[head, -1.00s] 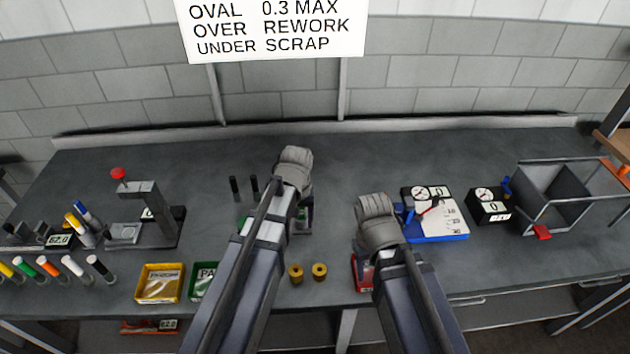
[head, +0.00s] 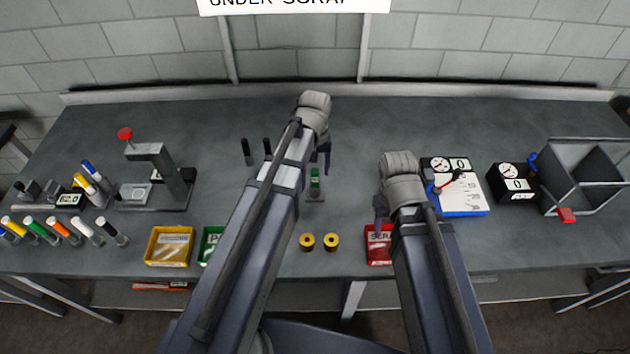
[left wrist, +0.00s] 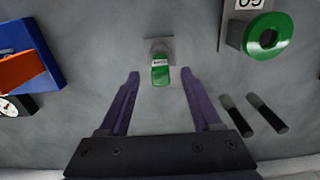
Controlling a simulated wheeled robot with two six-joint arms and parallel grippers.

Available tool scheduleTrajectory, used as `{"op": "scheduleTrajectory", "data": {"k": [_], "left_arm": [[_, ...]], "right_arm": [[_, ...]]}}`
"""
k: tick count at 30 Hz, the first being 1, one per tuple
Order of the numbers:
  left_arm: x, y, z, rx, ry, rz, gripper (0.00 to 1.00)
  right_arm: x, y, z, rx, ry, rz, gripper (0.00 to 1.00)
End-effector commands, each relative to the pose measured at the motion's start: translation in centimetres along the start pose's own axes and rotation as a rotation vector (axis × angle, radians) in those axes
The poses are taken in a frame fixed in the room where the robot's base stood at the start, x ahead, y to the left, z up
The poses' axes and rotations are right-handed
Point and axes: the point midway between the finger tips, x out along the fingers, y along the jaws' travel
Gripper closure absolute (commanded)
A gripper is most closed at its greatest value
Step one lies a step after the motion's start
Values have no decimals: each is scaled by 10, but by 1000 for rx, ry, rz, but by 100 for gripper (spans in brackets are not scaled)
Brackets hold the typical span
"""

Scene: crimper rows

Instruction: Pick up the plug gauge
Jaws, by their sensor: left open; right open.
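The plug gauge appears to be the small green piece with a white label, standing in a grey block; it shows in the head view (head: 315,181) right of my left forearm and in the left wrist view (left wrist: 160,74) ahead. My left gripper (head: 322,152) is open and empty above and behind it. In the left wrist view its two fingers (left wrist: 160,92) point at the green piece, one on either side in the picture, apart from it. My right gripper (head: 381,207) is open, above the red bin; its fingers are partly hidden by its wrist.
Two dark pins (left wrist: 252,114) stand beside my left arm, and a green ring (left wrist: 265,37) is near. Two brass rings (head: 319,242), a yellow bin (head: 170,262) and a red bin (head: 378,259) line the front. A dial gauge on a blue-edged board (head: 465,212) is right.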

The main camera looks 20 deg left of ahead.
Motion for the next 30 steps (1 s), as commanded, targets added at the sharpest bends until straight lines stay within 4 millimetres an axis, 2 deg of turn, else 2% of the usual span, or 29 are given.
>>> {"op": "scheduleTrajectory", "data": {"k": [5,18,26,30], "left_arm": [[5,0,0,0,0,0,35],[52,0,-2,0,0,0,35],[50,0,-2,0,0,0,35],[50,0,-2,0,0,0,48]], "right_arm": [[5,0,0,0,0,0,50],[51,-5,-3,2,0,0,50],[50,-5,-3,2,0,0,50],[50,-5,-3,2,0,0,50]]}}
